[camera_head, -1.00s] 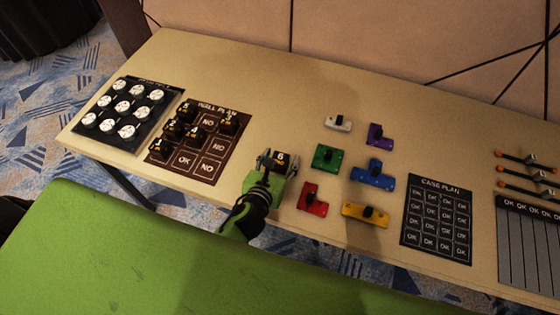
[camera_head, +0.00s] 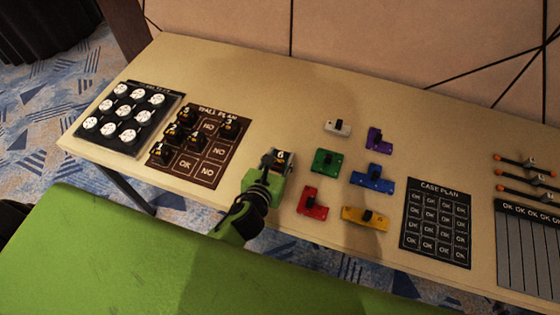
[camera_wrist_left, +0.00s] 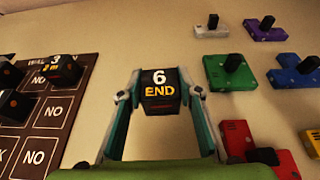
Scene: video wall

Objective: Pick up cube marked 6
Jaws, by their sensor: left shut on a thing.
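The cube marked 6 (camera_head: 282,157) is black with a white 6 on it. In the left wrist view the cube (camera_wrist_left: 159,91) also shows the yellow word END. My left gripper (camera_head: 280,162) is shut on it, with one finger at each side of the cube in the wrist view (camera_wrist_left: 158,95). The cube is right of the wall plan board, over the bare table; I cannot tell whether it touches the table. My right gripper is not in view.
The wall plan board (camera_head: 213,168) holds several black cubes at left. Coloured blocks with knobs, including green (camera_head: 326,162) and red (camera_head: 312,204), lie close on the right. A case plan board (camera_head: 437,223) is farther right. Table (camera_head: 300,100) behind is clear.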

